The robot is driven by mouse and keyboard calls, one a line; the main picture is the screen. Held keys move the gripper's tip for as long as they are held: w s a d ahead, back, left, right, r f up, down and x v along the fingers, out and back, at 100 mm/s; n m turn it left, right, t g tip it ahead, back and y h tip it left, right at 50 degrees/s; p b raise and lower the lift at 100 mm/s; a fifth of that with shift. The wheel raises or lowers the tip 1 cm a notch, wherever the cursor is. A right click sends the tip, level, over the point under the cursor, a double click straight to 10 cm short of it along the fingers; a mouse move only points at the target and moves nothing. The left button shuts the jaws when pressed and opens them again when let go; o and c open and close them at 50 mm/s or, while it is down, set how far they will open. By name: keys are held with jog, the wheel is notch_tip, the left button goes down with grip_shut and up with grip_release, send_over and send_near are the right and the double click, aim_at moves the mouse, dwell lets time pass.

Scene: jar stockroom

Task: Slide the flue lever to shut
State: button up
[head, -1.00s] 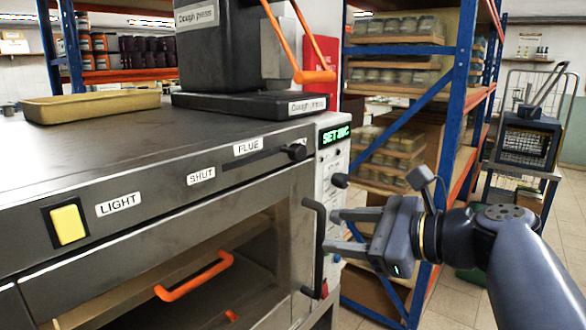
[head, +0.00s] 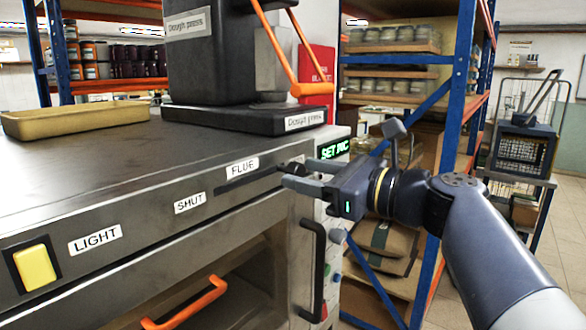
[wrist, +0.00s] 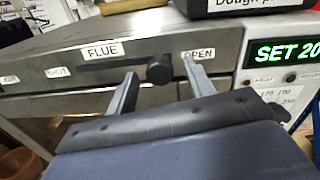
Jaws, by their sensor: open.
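The flue lever is a dark round knob (wrist: 159,70) at the right end of a dark slot (wrist: 115,65), close to the OPEN label (wrist: 198,54). The SHUT label (wrist: 57,72) is beyond the slot's left end. In the head view the slot (head: 248,180) runs under the FLUE label (head: 242,167), and the knob is partly hidden by my fingers. My gripper (head: 294,176) is open at the oven front. In the wrist view its fingers (wrist: 160,82) stand on either side of the knob, with gaps showing. I cannot tell whether they reach past it.
The oven's dark vertical handle (head: 312,270) is just below my gripper. A dough press (head: 240,118) and a tan tray (head: 80,118) stand on the oven top. A blue-and-orange shelf rack (head: 462,100) is behind my arm. A yellow LIGHT switch (head: 35,267) is at left.

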aim_at(301, 172)
jog(key=shift+x, duration=1.55)
jog(key=shift+c, duration=0.2)
grip_shut()
